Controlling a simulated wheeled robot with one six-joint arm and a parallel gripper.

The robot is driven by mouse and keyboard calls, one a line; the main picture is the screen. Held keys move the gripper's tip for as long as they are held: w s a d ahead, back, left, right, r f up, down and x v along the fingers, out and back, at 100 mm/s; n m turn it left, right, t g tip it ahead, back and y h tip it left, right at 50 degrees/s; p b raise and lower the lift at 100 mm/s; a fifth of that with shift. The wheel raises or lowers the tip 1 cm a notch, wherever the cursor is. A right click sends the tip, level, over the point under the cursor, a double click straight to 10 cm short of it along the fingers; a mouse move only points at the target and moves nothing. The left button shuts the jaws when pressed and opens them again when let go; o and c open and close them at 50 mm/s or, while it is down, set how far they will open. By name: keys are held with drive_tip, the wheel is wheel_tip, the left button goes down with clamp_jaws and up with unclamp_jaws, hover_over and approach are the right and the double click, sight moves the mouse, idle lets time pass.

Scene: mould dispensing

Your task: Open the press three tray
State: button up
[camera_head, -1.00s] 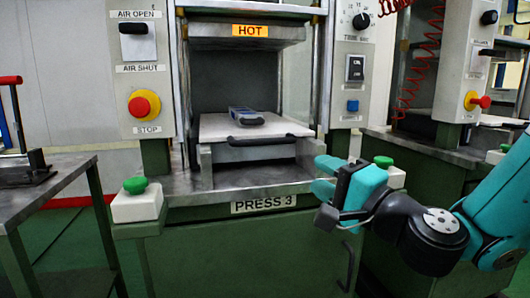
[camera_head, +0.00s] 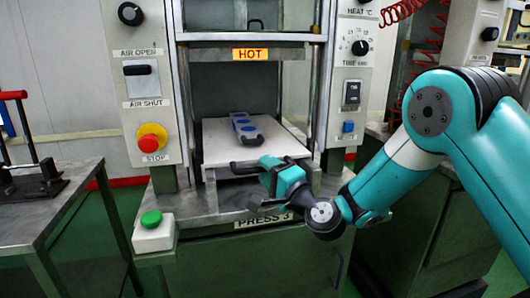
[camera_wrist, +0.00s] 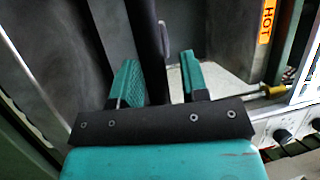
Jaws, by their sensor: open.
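Press 3 stands in the middle of the head view, with its pale tray (camera_head: 215,142) inside the opening under the HOT sign. A blue and grey mould (camera_head: 244,127) lies on the tray. The tray's black handle (camera_head: 245,165) runs along its front edge; its right part is hidden by my gripper. My gripper (camera_head: 266,174) is at the right part of this handle. In the wrist view my gripper (camera_wrist: 160,75) has its two teal fingers apart, with a dark bar, seemingly the handle (camera_wrist: 150,45), between them. I cannot tell whether either finger touches it.
A green button box (camera_head: 153,232) stands at the press's front left. Control panels flank the opening, with a red stop knob (camera_head: 151,138) on the left. A metal table (camera_head: 50,215) is at the left. Another press stands to the right.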

drive_tip(key=shift+w+a, duration=0.4)
drive_tip(key=shift+w, duration=0.05)
clamp_jaws()
drive_tip(key=shift+r, duration=0.1)
